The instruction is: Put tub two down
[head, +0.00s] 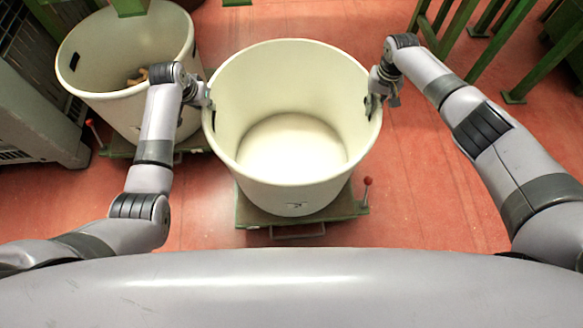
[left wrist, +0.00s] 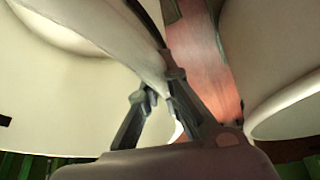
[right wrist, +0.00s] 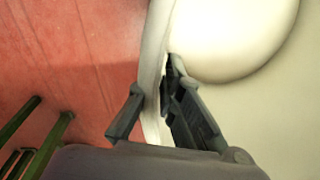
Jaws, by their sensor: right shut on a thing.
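A large cream tub (head: 292,178) is upright and looks empty, at the middle of the head view. It is over a green dolly (head: 250,214); I cannot tell if it touches it. My right gripper (head: 378,92) is shut on the tub's right rim; the rim runs between its fingers in the right wrist view (right wrist: 152,95). My left gripper (head: 203,99) is at the tub's left rim. In the left wrist view its fingers (left wrist: 160,88) straddle the tub's wall; I cannot tell if they press on it.
A second cream tub (head: 120,52) with a few cork-coloured pieces (head: 137,78) stands close on the left, on another green dolly (head: 120,150). A grey cabinet (head: 35,115) is at far left. Green frame legs (head: 500,45) stand at back right. Red floor is open to the right.

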